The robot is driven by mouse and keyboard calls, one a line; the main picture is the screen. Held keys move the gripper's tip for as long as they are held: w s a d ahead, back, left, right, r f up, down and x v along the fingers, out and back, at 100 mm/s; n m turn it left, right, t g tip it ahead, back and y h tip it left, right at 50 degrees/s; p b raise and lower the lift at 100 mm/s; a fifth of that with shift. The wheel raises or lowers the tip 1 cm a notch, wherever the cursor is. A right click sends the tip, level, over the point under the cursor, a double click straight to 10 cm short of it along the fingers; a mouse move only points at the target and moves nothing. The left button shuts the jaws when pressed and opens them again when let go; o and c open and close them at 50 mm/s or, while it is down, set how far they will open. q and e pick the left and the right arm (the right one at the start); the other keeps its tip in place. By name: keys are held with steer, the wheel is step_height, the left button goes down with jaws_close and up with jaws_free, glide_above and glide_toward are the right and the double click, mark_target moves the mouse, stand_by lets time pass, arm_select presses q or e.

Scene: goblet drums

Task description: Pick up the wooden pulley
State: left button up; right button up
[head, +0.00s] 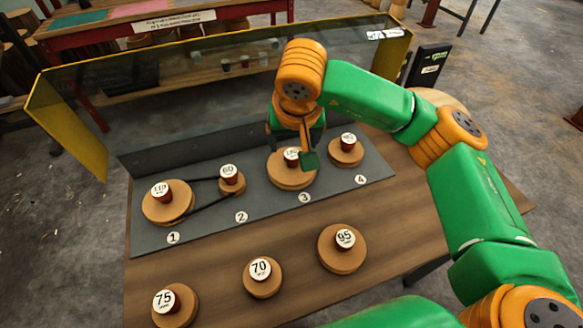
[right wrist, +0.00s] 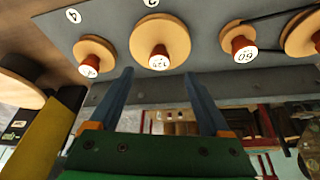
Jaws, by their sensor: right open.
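Several round wooden pulleys with red hubs and white number labels are in the head view; which one the task means I cannot tell. My right gripper (head: 291,148) is above the pulley at position 3 (head: 291,178), partly hiding it. In the right wrist view its open jaws (right wrist: 158,74) are empty, with that pulley (right wrist: 160,40) beyond the fingertips, apparently apart from them. Pulleys also sit at position 1 (head: 167,206), position 2 (head: 232,183) and position 4 (head: 346,154). Loose pulleys 75 (head: 176,310), 70 (head: 262,280) and 95 (head: 343,255) lie in front. My left gripper is not in view.
A grey board (head: 265,208) numbered 1 to 4 lies on the wooden table (head: 215,262). A dark belt (head: 205,203) links pulleys 1 and 2. A clear screen with yellow ends (head: 72,130) stands behind. A red-framed bench (head: 110,40) is farther back.

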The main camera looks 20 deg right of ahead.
mark_target(292, 155)
steer(key=x, duration=0.2)
steer(key=p+x, duration=0.1)
steer(key=x, duration=0.5)
steer(key=shift+w+d, duration=0.1)
steer(key=shift+w, duration=0.25)
steer(key=shift+r, duration=0.1)
jaws_close()
stand_by(0.7)
